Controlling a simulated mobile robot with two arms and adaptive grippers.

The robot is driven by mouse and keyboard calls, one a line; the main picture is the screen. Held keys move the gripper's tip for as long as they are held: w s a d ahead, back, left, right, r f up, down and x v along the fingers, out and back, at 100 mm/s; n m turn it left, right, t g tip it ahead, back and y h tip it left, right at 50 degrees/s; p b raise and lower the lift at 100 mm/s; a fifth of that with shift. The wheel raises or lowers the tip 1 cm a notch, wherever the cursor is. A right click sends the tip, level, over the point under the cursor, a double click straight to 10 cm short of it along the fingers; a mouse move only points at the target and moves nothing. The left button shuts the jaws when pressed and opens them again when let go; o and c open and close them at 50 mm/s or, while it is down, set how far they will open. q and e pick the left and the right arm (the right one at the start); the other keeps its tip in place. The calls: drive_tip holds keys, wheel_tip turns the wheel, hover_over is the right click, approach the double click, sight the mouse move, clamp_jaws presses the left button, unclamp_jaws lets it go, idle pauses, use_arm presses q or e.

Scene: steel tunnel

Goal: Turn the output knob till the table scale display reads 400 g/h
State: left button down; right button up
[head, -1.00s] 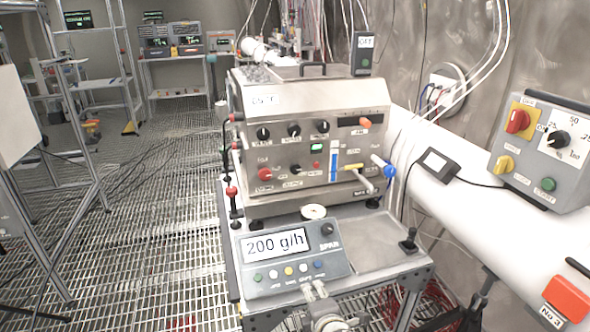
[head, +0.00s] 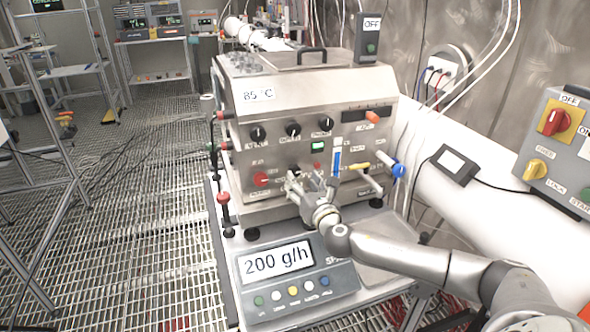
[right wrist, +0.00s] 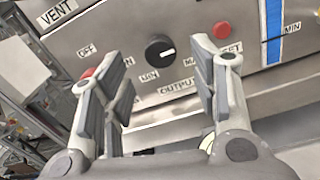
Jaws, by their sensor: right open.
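The table scale (head: 296,280) stands at the front of the steel table, and its display (head: 276,261) reads 200 g/h. The output knob (right wrist: 160,48) is a black dial with a white pointer line in the right wrist view, with MIN to its lower left and MAX to its lower right; the pointer aims right and slightly up. My right gripper (right wrist: 166,85) is open and empty in front of the panel, its fingers either side of the knob in the picture, apart from it. My left gripper is not in view.
The steel machine (head: 310,95) carries several other knobs, a red knob (head: 261,179) left of the gripper, and a yellow-handled valve (head: 360,167) to the right. A blue level strip (right wrist: 273,30) is right of the output knob. A white pipe (head: 480,165) runs along the right.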

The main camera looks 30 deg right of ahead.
sight(296, 172)
drive_tip(key=x, duration=0.3)
drive_tip(key=shift+w+f, duration=0.1)
drive_tip(key=shift+w, duration=0.15)
drive_tip(key=shift+x, duration=1.2)
drive_tip(key=shift+w, duration=0.2)
drive_tip(key=shift+w+d, duration=0.1)
drive_tip(key=shift+w, duration=0.05)
drive_tip(key=c, duration=1.1)
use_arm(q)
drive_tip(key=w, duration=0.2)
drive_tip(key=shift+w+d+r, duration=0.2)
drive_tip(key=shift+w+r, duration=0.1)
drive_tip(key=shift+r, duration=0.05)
use_arm(e)
drive_tip(key=shift+o, duration=0.2)
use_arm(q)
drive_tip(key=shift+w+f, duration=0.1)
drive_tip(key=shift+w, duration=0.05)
use_arm(e)
drive_tip(key=shift+m, duration=0.3)
